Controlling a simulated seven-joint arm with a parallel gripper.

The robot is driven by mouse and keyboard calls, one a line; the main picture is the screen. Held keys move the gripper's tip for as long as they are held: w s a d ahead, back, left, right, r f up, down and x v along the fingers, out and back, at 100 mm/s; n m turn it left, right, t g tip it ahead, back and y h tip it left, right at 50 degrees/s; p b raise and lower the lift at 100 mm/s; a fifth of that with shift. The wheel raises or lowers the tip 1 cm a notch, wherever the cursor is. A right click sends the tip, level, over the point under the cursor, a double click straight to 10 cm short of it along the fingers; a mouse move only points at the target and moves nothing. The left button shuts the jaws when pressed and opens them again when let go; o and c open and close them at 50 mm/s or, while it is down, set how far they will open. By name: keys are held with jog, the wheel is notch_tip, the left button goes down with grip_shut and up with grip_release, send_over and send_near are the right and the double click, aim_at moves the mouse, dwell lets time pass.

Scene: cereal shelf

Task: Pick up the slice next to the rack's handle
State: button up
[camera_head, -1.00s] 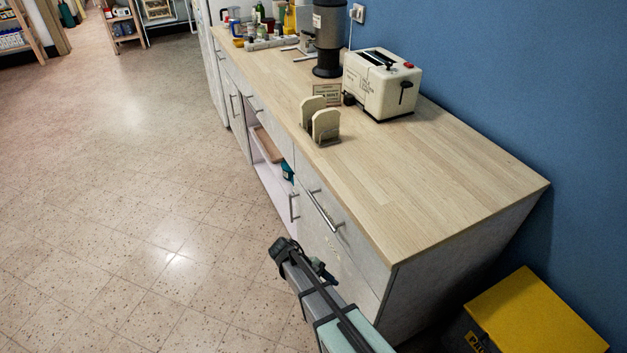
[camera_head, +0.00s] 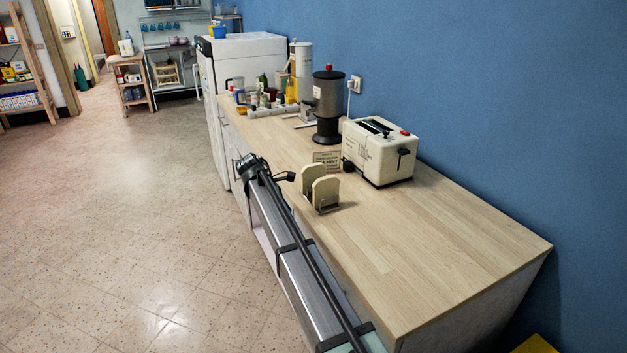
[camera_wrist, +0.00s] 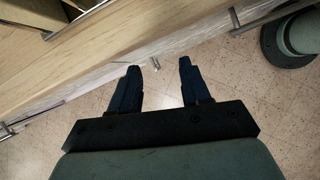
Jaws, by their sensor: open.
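A wire rack (camera_head: 330,208) stands on the counter near its left edge and holds two pale bread slices upright. One slice (camera_head: 312,176) is at the back; the other slice (camera_head: 325,194) is in front and nearer. The rack's handle is too small to make out, so I cannot tell which slice is beside it. My gripper (camera_wrist: 158,66) is open and empty in the wrist view, its dark fingers apart over the floor by the counter's front. In the head view my arm's end is left of the rack, apart from the slices; the fingers are not clear there.
The wooden counter (camera_head: 440,250) is clear on its near right part. A cream toaster (camera_head: 380,152), a small sign (camera_head: 326,160) and a dark grinder-like machine (camera_head: 328,105) stand behind the rack. Bottles and jars crowd the far end. A blue wall bounds the right.

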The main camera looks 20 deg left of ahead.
aim_at(302, 168)
jog(key=w+a+r+n+y, duration=0.1)
jog(key=w+r, duration=0.3)
jog(key=r, duration=0.7)
jog(key=w+r+n+y, duration=0.1)
jog(key=w+r+n, duration=0.15)
jog(key=r, duration=0.85)
jog(key=shift+m, duration=0.35)
jog(key=x, duration=0.9)
jog(key=w+x, duration=0.1)
jog(key=x, duration=0.4)
jog(key=shift+w, duration=0.15)
grip_shut()
